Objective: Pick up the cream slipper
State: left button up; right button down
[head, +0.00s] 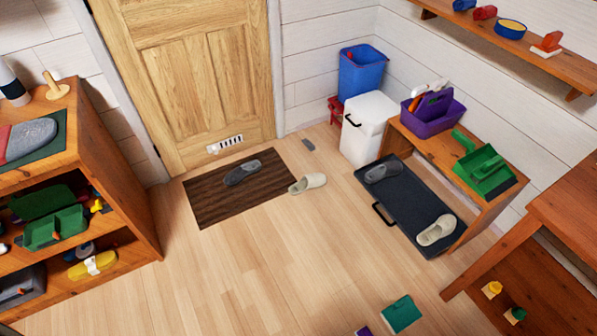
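One cream slipper (307,184) lies on the wooden floor at the right edge of the brown doormat (215,208), close to a dark grey slipper (242,172) on the mat. A second cream slipper (436,230) lies at the near end of a dark tray or pulled-out drawer (408,207) by the low wooden bench. Another dark grey slipper (382,171) lies at its far end. Neither of my grippers is in view.
A white bin (368,128) and blue bucket (362,72) stand in the corner. A wooden shelf (115,180) is at left, a wooden table (570,205) at right. Teal (401,314) and purple items lie on the floor in front. The middle floor is clear.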

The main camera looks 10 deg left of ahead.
aim_at(316, 180)
jog(key=i+j, duration=1.05)
jog(key=j+u, duration=0.05)
